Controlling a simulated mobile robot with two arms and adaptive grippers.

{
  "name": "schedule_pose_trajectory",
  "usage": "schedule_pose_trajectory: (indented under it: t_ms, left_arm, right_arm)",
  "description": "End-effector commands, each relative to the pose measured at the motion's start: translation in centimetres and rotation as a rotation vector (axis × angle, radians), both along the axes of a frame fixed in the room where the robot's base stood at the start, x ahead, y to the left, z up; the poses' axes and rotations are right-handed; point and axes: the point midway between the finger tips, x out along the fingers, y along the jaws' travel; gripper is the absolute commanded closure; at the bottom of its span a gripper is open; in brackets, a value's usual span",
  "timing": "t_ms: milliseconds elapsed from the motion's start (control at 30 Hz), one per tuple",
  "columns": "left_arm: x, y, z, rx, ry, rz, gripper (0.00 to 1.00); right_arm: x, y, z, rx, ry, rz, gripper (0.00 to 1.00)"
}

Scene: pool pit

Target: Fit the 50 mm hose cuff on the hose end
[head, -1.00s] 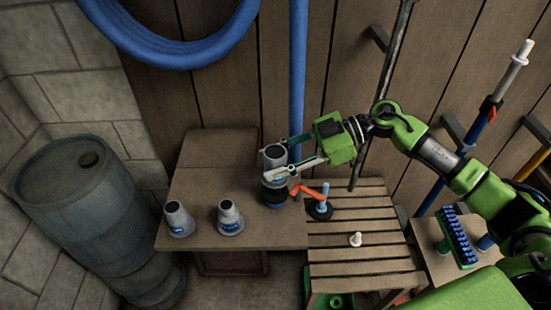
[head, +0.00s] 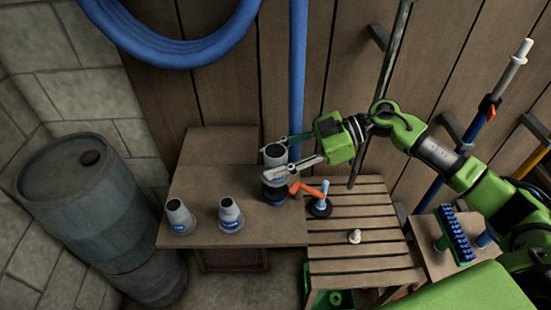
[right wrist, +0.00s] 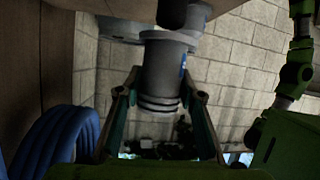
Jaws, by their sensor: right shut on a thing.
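My right gripper (head: 292,157) is shut on a grey cuff (head: 275,154) at the back right of the brown board. In the right wrist view, the cuff (right wrist: 162,72) sits between the two fingers, its ringed end toward the camera. Below it in the head view is a dark, round part with blue on it (head: 275,191); I cannot tell whether the two touch. Two more grey cuffs with blue labels stand upright on the board, one at left (head: 179,217) and one nearer the middle (head: 230,215). I cannot pick out the hose end for certain. My left gripper is not in view.
A blue pipe or hose (head: 298,80) runs down the plank wall, and a blue hose coil (head: 170,48) hangs at upper left. An orange-handled valve (head: 319,205) and a small white piece (head: 354,236) are on the slatted table (head: 365,255). A blue barrel (head: 75,215) stands left.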

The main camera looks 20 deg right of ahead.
Motion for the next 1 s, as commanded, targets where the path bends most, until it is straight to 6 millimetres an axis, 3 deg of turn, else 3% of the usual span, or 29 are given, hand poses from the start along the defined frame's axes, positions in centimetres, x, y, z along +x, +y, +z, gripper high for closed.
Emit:
schedule_pose_trajectory:
  t_ms: [1000]
  left_arm:
    - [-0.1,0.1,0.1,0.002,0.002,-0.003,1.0]
  right_arm:
    - [0.0,0.0,-1.5,0.0,0.0,0.0,0.91]
